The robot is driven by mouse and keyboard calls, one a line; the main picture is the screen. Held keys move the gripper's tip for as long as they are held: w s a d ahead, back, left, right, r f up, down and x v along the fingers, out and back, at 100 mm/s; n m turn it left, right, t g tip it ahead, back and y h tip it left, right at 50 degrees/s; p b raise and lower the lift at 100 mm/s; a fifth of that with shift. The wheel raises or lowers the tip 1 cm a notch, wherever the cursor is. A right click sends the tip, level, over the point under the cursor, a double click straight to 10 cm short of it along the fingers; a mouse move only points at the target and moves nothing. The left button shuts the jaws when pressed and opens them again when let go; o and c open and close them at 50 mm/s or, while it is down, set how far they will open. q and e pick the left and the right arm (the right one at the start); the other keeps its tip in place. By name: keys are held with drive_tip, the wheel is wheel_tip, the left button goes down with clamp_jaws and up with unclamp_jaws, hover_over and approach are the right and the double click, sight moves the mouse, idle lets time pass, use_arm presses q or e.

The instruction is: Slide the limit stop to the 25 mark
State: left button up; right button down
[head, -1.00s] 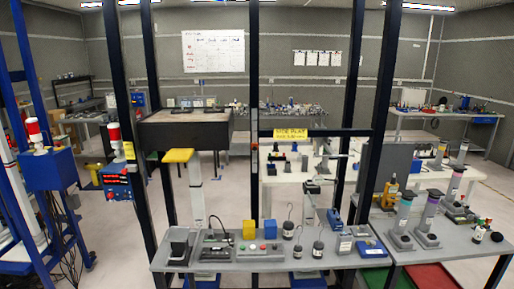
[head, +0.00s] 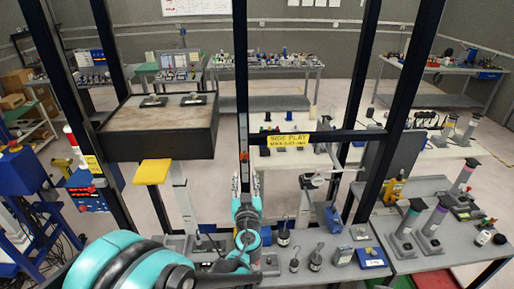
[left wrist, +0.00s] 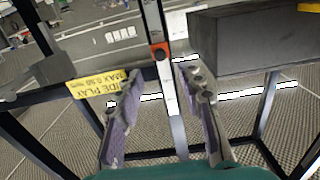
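The limit stop (left wrist: 160,53) is a small orange-red block with a dark knob on a pale scale strip (left wrist: 168,93) in the left wrist view. The strip runs along a dark upright post; its marks are too small to read. In the head view the stop (head: 243,156) is a small reddish spot on the post, above my left gripper (head: 247,180). In the left wrist view my left gripper (left wrist: 158,80) is open and empty, its fingers on either side of the strip, with the stop beyond the fingertips. My right gripper is not in view.
A yellow "SIDE PLAY" sign (head: 288,142) hangs on a crossbar right of the post. A large dark block (head: 160,130) stands to the left, with a yellow pad (head: 152,172) below. A grey bench (head: 335,265) with weights and instruments lies below.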

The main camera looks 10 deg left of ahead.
sight(245, 162)
use_arm(q)
drive_tip(key=x, duration=0.7)
drive_tip(key=shift+w+a, duration=0.1)
drive_tip(key=shift+w, duration=0.15)
clamp_jaws()
